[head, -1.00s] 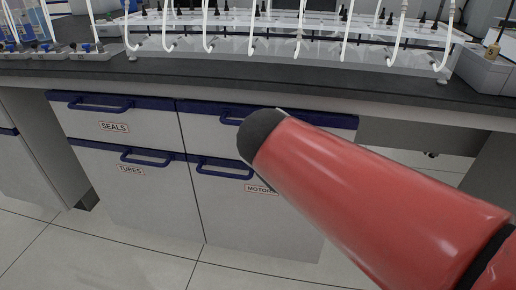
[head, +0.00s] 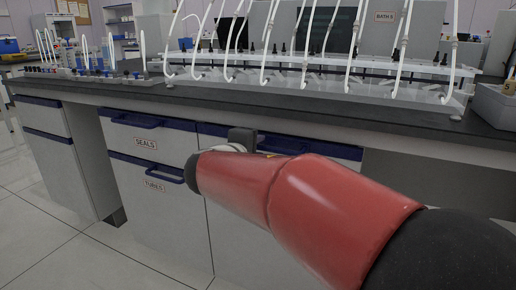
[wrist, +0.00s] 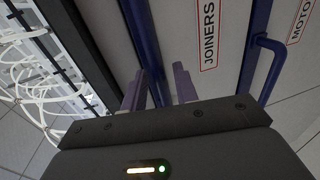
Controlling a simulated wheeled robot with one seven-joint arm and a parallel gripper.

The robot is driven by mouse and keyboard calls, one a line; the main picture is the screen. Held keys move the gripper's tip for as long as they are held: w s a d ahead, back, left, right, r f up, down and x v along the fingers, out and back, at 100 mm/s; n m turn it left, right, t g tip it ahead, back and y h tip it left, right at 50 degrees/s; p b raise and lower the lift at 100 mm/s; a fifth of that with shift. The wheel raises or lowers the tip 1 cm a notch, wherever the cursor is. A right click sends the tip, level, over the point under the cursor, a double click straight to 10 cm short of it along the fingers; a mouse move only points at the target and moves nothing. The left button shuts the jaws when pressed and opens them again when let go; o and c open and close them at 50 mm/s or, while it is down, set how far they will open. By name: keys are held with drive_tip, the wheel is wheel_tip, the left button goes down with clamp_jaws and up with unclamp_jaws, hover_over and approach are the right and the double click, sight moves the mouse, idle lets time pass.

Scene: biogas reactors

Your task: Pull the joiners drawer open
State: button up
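The joiners drawer is the upper right drawer of the bench; its blue top strip (head: 340,151) shows beside my red arm, which hides most of its front. In the wrist view its JOINERS label (wrist: 208,38) is readable, with the blue handle bar (wrist: 143,40) left of it. My gripper (wrist: 159,88) is at this drawer, its two fingers apart. The blue bar runs into the gap between the fingers; I cannot tell whether they touch it. In the head view only the dark gripper body (head: 242,137) shows, in front of the drawer's top edge. The drawer looks shut.
The seals drawer (head: 150,132) and tubes drawer (head: 155,175) are on the left, both shut. A blue handle (wrist: 265,65) lies by the MOTORS label in the wrist view. The dark benchtop (head: 300,112) carries racks with white hoses. Floor at left is clear.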

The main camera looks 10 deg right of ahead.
drive_tip(key=shift+w+d+f, duration=0.1)
drive_tip(key=shift+w+d, duration=0.2)
drive_tip(key=shift+w, duration=0.15)
drive_tip(key=shift+c, duration=0.3)
clamp_jaws()
drive_tip(key=shift+s+a, duration=0.1)
drive_tip(key=shift+a, duration=0.05)
